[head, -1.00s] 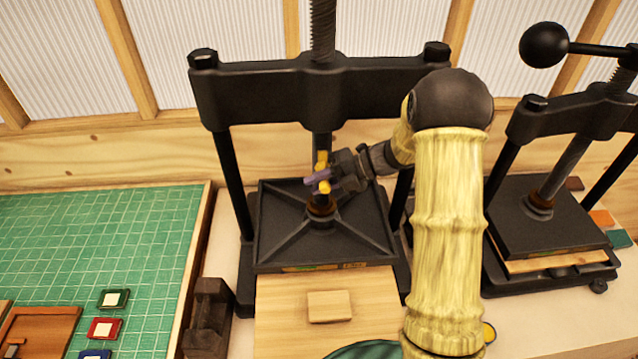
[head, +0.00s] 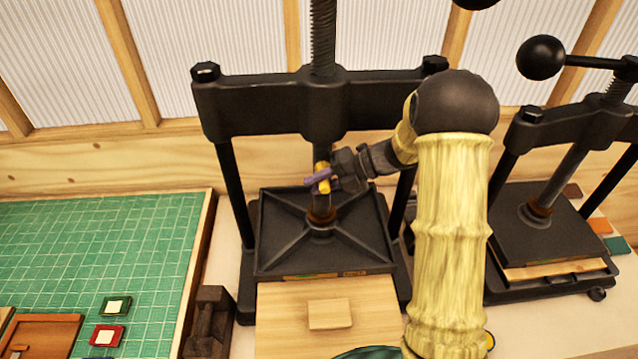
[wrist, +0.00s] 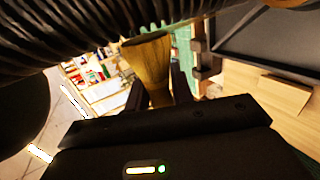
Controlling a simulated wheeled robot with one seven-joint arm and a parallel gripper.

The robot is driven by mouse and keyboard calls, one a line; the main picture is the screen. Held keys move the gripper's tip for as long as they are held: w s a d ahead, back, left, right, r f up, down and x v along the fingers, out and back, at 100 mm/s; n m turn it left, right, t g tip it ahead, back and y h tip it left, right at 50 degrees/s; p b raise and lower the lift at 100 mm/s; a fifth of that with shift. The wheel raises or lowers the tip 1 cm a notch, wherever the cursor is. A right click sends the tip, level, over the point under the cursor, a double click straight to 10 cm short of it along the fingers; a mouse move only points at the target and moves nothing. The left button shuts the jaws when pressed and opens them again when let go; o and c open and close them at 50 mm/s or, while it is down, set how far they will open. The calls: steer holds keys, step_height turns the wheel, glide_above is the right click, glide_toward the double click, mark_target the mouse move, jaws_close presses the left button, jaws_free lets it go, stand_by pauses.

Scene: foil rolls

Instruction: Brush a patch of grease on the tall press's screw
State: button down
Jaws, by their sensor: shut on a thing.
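The tall press (head: 265,100) stands at the middle of the head view. Its dark threaded screw (head: 322,40) rises above the crossbar, and a shaft runs down below it to the platen (head: 275,245). My gripper (head: 328,179) is shut on the brush, whose yellow body (head: 323,178) shows in front of the lower shaft, just above the rusty collar. A purple strip crosses it. In the wrist view the brush (wrist: 150,70) is between the fingers, and the ribbed screw (wrist: 130,30) passes close across the top. I cannot tell whether the bristles touch it; no grease is distinguishable.
A smaller press (head: 575,115) with a black ball lever (head: 541,57) stands at the right. A green gridded mat (head: 100,240) with small coloured pieces lies at the left.

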steer(key=shift+r+p, duration=0.55)
steer(key=shift+r, duration=0.8)
steer(key=shift+f+b, duration=1.45)
steer(key=shift+f, duration=0.15)
steer(key=shift+f+b, duration=1.4)
steer(key=shift+f, duration=0.15)
steer(key=shift+f+b, duration=1.4)
steer(key=shift+f, duration=0.2)
